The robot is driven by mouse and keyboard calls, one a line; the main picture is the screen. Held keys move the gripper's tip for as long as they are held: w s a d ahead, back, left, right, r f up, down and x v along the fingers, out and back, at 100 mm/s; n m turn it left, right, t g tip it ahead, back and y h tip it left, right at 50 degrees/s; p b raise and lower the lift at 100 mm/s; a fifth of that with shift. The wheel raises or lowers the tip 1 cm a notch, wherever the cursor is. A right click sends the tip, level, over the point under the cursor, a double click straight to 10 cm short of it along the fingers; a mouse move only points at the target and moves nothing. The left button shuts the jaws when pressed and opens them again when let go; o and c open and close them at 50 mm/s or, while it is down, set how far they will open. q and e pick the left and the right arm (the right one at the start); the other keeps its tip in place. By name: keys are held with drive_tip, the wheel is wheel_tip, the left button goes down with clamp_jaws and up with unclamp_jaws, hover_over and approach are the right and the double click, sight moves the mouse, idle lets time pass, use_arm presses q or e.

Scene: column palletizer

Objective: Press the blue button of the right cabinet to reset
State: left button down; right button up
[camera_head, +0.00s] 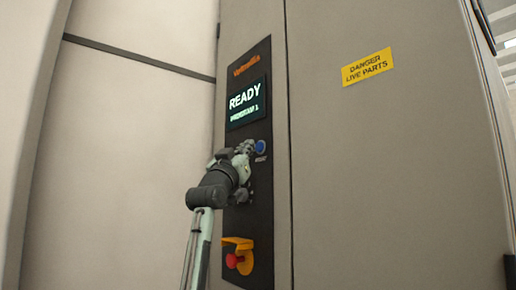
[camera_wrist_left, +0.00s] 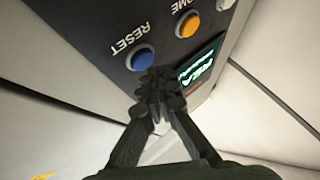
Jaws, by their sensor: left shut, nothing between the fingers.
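The blue button (camera_head: 260,147) sits on the dark control panel (camera_head: 262,190) of the grey cabinet, below a screen (camera_head: 247,103) that reads READY. In the left wrist view the blue button (camera_wrist_left: 142,58) has the label RESET beside it. My left gripper (camera_head: 248,147) is shut and empty, with its fingertips just left of the button in the head view. In the left wrist view the fingertips (camera_wrist_left: 158,80) are close to the button's edge; I cannot tell whether they touch. My right gripper is not in view.
An orange button (camera_wrist_left: 188,26) labelled HOME is beside the blue one in the left wrist view. A red knob (camera_head: 233,261) under a yellow guard (camera_head: 238,243) is lower on the panel. A yellow danger sign (camera_head: 367,67) is on the cabinet door.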

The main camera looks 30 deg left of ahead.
use_arm(q)
drive_tip(key=shift+s+a+b, duration=0.2)
drive_tip(key=shift+s+a, duration=0.1)
drive_tip(key=shift+s, duration=0.5)
drive_tip(key=shift+s+a+b, duration=0.2)
drive_tip(key=shift+s+a, duration=0.15)
drive_tip(key=shift+s, duration=0.4)
drive_tip(key=shift+s+a+b, duration=0.2)
drive_tip(key=shift+s+a, duration=0.1)
drive_tip(key=shift+s, duration=0.5)
